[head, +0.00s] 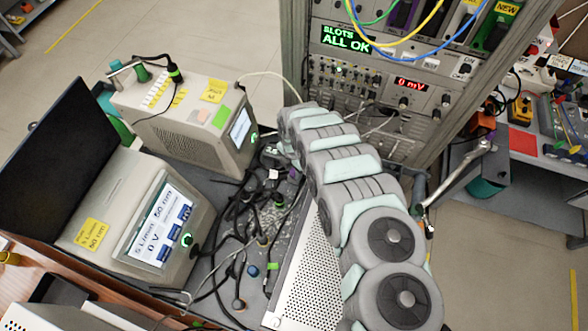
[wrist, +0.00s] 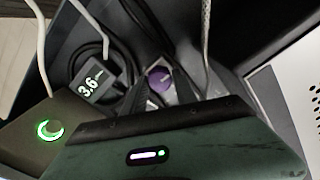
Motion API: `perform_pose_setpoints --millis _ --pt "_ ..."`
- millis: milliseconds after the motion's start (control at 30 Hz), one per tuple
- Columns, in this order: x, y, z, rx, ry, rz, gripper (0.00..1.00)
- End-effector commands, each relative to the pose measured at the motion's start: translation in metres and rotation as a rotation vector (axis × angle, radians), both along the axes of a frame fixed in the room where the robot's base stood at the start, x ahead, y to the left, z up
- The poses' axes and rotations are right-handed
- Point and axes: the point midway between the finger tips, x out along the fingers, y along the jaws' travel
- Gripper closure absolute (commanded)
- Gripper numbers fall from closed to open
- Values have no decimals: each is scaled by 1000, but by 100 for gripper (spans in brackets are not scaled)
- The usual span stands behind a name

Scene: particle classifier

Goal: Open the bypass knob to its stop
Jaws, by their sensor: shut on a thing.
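The bypass knob (wrist: 159,76) is a small purple round cap near the middle of the wrist view. My gripper (wrist: 161,88) has its fingers at either side of this knob and is shut on it. No clear turn mark on the knob can be made out, so its angle is not clear. In the head view a small purple spot (head: 293,175) shows beside my arm and may be the same knob. My arm hides the gripper's fingers there.
In the wrist view a small display (wrist: 90,82) reads 3.6, with cables around it. A green-ringed button (wrist: 50,130) sits at the left. In the head view two instrument boxes (head: 185,125) (head: 130,225), tangled black cables, a perforated metal cover (head: 310,275) and a rack (head: 405,75) surround my arm.

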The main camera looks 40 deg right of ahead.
Motion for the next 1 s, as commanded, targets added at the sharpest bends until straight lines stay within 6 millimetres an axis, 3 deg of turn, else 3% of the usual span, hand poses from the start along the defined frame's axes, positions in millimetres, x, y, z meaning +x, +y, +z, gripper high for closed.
perform_pose_setpoints --millis 467,500,767,1000 --pt "0 0 0 -1 0 16 100" --pt "0 0 0 -1 0 16 65" --pt "0 0 0 0 0 16 44" --pt "0 0 0 0 0 16 44"
